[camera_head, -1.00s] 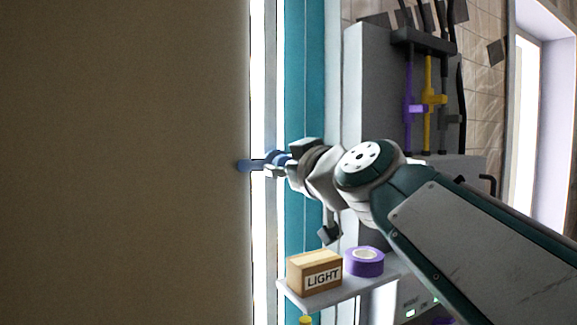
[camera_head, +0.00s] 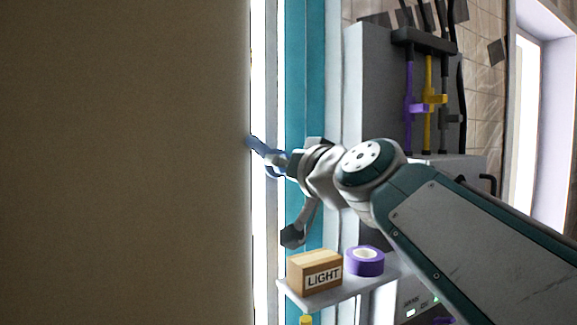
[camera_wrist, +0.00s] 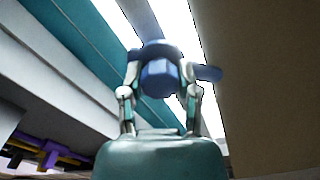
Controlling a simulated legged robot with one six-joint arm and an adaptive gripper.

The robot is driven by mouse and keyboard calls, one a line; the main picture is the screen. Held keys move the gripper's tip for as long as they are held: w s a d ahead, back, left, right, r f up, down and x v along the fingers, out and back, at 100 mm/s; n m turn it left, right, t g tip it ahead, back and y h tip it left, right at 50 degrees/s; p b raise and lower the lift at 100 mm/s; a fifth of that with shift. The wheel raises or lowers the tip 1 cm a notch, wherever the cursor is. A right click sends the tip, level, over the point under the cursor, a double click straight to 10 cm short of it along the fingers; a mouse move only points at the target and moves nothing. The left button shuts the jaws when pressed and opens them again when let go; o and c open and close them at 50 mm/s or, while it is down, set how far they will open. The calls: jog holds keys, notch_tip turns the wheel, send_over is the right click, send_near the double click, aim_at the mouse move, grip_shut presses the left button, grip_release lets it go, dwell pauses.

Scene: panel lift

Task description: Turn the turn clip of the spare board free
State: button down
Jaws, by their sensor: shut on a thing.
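The large brown board (camera_head: 120,160) fills the left of the head view and the right side of the wrist view (camera_wrist: 265,90). The blue turn clip (camera_head: 257,145) is at the board's right edge, tilted with its free end up and left. In the wrist view the clip's round blue knob (camera_wrist: 158,78) is between my fingers, and its bar points right toward the board edge.
A bright white strip and a teal post (camera_head: 295,90) stand right of the board. Below my wrist, a shelf (camera_head: 335,292) holds a box marked LIGHT (camera_head: 315,272) and a purple tape roll (camera_head: 365,261). A rack (camera_head: 423,40) with coloured tools hangs behind.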

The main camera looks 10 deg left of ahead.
jog(key=m, duration=0.4)
jog(key=shift+f+m, duration=0.15)
jog(key=shift+m, duration=0.25)
jog(key=m, duration=0.3)
jog(key=shift+m, duration=0.3)
jog(key=m, duration=0.4)
jog(key=shift+f, duration=0.1)
jog(key=shift+w+m, duration=0.1)
jog(key=shift+m, duration=1.6)
jog(key=shift+a+f, duration=0.1)
jog(key=shift+c, duration=1.5)
grip_release()
jog(key=shift+r, duration=0.2)
